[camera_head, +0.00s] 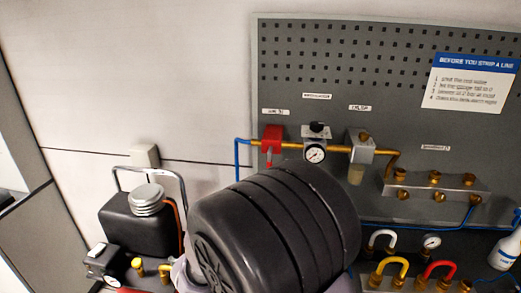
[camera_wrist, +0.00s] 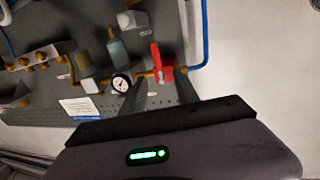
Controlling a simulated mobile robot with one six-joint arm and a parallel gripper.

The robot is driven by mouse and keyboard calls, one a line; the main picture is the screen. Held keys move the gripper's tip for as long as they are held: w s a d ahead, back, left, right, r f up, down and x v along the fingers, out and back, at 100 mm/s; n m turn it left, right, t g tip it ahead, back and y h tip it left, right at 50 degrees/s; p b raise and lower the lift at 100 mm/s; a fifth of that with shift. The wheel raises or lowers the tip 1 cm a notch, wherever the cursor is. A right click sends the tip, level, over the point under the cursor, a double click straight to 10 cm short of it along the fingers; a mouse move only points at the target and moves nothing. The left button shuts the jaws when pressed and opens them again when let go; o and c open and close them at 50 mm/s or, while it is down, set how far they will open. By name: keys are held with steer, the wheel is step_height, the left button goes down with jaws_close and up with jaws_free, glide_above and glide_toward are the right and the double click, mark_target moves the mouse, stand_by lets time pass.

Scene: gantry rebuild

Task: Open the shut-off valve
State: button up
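The shut-off valve (camera_head: 271,140) is red and sits on the brass pipe at the board's left, where the blue tube comes in. Its red lever points down, across the pipe. The wrist view, which is upside down, shows the valve (camera_wrist: 161,66) beyond my gripper's fingers. My gripper (camera_wrist: 148,92) shows there as two dark fingers with a gap between them. They look open and empty, apart from the valve as far as I can tell. In the head view my large black arm joint hides the gripper.
Right of the valve are a round gauge (camera_head: 315,153), a filter unit (camera_head: 361,147) and a brass-fitted manifold (camera_head: 436,188). A black compressor (camera_head: 138,225) with a chrome handle stands at lower left. Hose fittings and a white bottle (camera_head: 505,250) are at lower right.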

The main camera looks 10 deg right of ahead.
steer(key=x, duration=1.7)
steer(key=shift+s+d, duration=0.2)
steer(key=shift+d, duration=0.05)
steer(key=shift+c, duration=0.5)
jaws_close()
steer(key=shift+f, duration=0.1)
